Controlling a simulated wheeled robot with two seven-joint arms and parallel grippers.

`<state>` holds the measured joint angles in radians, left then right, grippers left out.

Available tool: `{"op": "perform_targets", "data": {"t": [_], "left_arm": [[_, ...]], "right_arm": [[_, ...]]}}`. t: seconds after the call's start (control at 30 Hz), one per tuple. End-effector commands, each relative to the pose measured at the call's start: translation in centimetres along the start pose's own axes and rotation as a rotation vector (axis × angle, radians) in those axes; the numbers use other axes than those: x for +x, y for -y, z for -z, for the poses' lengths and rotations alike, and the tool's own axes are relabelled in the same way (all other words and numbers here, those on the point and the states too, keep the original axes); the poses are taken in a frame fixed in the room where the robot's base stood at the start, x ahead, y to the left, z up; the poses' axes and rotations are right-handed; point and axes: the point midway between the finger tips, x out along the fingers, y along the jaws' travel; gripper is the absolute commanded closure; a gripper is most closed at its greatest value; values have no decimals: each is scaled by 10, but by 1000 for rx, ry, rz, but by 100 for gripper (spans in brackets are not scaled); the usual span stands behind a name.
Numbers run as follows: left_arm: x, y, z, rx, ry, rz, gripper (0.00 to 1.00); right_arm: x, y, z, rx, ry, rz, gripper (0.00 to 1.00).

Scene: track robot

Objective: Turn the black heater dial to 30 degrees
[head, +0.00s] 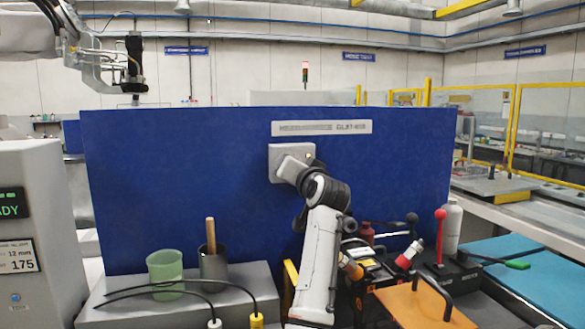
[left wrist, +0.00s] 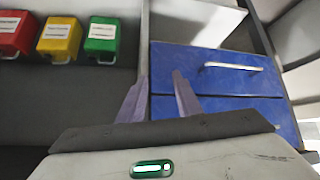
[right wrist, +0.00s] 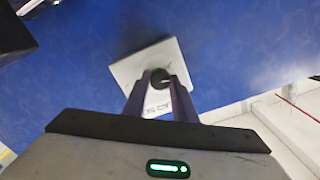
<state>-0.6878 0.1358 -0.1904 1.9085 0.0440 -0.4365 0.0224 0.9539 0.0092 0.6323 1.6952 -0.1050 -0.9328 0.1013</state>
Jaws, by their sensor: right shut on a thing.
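The black heater dial (right wrist: 160,77) sits on a light grey square plate on the blue panel. In the right wrist view it is between the tips of my right gripper (right wrist: 160,88), whose fingers are shut on it. In the head view the plate (head: 276,150) shows, but my right gripper (head: 290,168) and wrist cover the dial. Dark printed marks show on the plate between the fingers; I cannot read the dial's angle. My left gripper (left wrist: 158,88) is open and empty, away from the panel, with a blue drawer unit (left wrist: 220,75) below it.
A grey ledge (head: 180,308) in front of the blue panel (head: 180,190) holds a green cup (head: 165,272), a dark cup (head: 213,268) and cables. Tools and an orange board (head: 425,306) crowd the lower right. Red, yellow and green bins (left wrist: 60,38) show in the left wrist view.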

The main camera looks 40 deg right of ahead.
Motion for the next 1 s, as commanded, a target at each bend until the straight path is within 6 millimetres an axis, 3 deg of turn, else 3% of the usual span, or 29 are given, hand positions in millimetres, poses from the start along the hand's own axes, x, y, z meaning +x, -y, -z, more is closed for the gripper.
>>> {"op": "perform_targets", "data": {"t": [0.4, 1.0], "left_arm": [[0, 0, 0, 0, -1, 0, 69], [0, 0, 2, 0, -3, 0, 69]], "right_arm": [[0, 0, 0, 213, 0, 0, 98], [0, -1, 0, 248, 0, -1, 98]]}}
